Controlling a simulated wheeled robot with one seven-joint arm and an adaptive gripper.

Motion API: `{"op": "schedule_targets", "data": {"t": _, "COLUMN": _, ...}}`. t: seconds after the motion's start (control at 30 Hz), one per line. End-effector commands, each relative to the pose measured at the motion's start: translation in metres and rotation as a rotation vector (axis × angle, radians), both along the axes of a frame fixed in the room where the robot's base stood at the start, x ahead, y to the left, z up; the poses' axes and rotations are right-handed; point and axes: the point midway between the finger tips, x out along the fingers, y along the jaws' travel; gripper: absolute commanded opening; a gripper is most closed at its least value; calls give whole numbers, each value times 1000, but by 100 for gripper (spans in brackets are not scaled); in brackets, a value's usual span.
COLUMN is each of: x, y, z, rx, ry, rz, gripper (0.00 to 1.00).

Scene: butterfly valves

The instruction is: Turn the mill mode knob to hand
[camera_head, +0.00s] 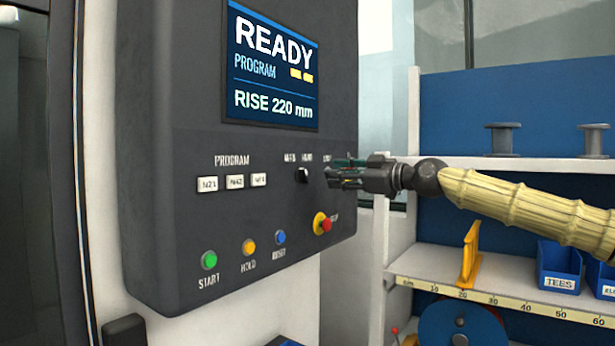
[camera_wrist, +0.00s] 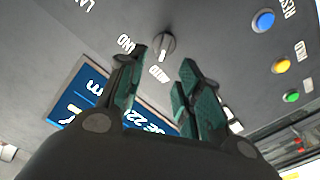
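The mode knob (camera_head: 301,175) is a small dark round knob on the machine's grey panel, below a row of small white labels. In the wrist view the knob (camera_wrist: 165,43) lies just beyond my fingertips, between their lines. My gripper (camera_head: 330,174) is just right of the knob in the head view, pointing at the panel. In the wrist view my gripper (camera_wrist: 162,63) has its green-padded fingers apart, with nothing between them. The knob appears untouched.
Below on the panel are a red emergency button (camera_head: 323,224) with a yellow base, and blue (camera_head: 280,237), yellow (camera_head: 249,247) and green (camera_head: 209,260) buttons. White program keys (camera_head: 234,182) sit left of the knob. A screen (camera_head: 271,67) is above. Shelves (camera_head: 510,163) stand right.

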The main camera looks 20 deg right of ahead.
Motion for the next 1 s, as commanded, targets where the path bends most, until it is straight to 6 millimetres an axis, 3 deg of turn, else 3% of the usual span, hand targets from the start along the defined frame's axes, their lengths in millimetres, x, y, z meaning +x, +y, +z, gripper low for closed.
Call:
{"op": "schedule_targets", "data": {"t": 0.2, "x": 43, "y": 25, "z": -7, "rx": -2, "ry": 16, "rz": 4, "gripper": 35}}
{"op": "schedule_targets", "data": {"t": 0.4, "x": 71, "y": 40, "z": -12, "rx": 0, "ry": 20, "rz": 3, "gripper": 35}}
{"op": "schedule_targets", "data": {"t": 0.8, "x": 93, "y": 55, "z": -13, "rx": 0, "ry": 18, "rz": 0, "gripper": 35}}
{"op": "schedule_targets", "data": {"t": 1.0, "x": 93, "y": 55, "z": -14, "rx": 0, "ry": 18, "rz": -2, "gripper": 35}}
